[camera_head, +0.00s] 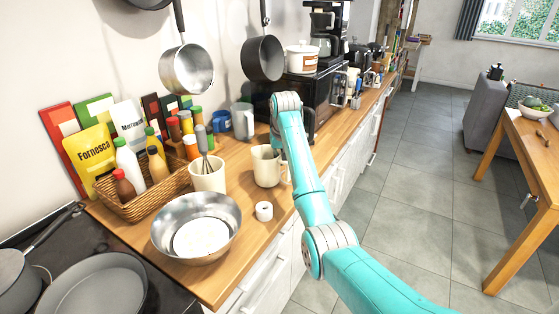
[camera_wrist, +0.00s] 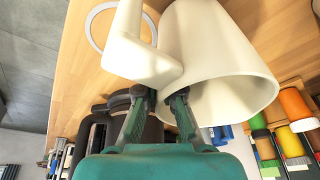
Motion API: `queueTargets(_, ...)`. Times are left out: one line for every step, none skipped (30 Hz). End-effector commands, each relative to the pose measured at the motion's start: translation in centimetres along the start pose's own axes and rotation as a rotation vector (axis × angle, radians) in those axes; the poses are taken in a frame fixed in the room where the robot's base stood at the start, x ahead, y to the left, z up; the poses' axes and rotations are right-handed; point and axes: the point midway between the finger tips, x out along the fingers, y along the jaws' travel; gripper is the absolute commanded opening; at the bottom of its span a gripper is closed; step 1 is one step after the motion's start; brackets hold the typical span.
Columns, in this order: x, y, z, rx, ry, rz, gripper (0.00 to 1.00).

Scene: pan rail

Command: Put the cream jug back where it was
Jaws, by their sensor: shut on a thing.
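The cream jug (camera_head: 265,168) is at the middle of the wooden counter, upright in the head view. It fills the upper right of the wrist view (camera_wrist: 225,60), with its handle towards the left. My gripper (camera_wrist: 160,97) is shut on the jug, with its fingertips by the handle and rim; the exact contact is partly hidden. In the head view my arm covers the gripper and the jug's right side. I cannot tell whether the jug's base touches the counter.
A grey mug (camera_head: 242,121) and blue mug (camera_head: 221,121) stand behind. Pans hang above.

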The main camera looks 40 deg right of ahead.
Motion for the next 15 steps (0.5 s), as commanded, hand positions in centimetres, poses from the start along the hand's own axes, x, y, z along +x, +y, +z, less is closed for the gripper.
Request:
queueTargets(0.29, 0.01, 0.07, 0.000, 0.001, 0.000, 0.00)
queueTargets(0.34, 0.01, 0.08, 0.000, 0.001, 0.000, 0.00)
queueTargets(0.33, 0.00, 0.06, 0.000, 0.002, 0.000, 0.00)
queueTargets(0.30, 0.00, 0.05, 0.000, 0.002, 0.000, 0.00)
queueTargets(0.30, 0.00, 0.05, 0.000, 0.002, 0.000, 0.00)
queueTargets(0.30, 0.00, 0.05, 0.000, 0.002, 0.000, 0.00)
queueTargets(0.29, 0.00, 0.05, 0.000, 0.002, 0.000, 0.00)
queueTargets(0.31, 0.00, 0.06, 0.000, 0.001, 0.000, 0.00)
queueTargets(0.37, 0.01, 0.08, 0.000, 0.001, 0.000, 0.00)
queueTargets(0.45, 0.01, 0.11, 0.000, 0.001, 0.000, 0.00)
queueTargets(0.50, 0.01, 0.13, 0.000, 0.000, 0.000, 0.08)
queueTargets(0.47, 0.01, 0.12, 0.000, 0.001, 0.000, 0.18)
queueTargets(0.48, 0.01, 0.12, 0.000, 0.001, 0.000, 0.25)
queueTargets(0.47, 0.01, 0.12, 0.000, 0.001, 0.000, 0.31)
queueTargets(0.47, 0.01, 0.12, 0.000, 0.000, 0.000, 0.31)
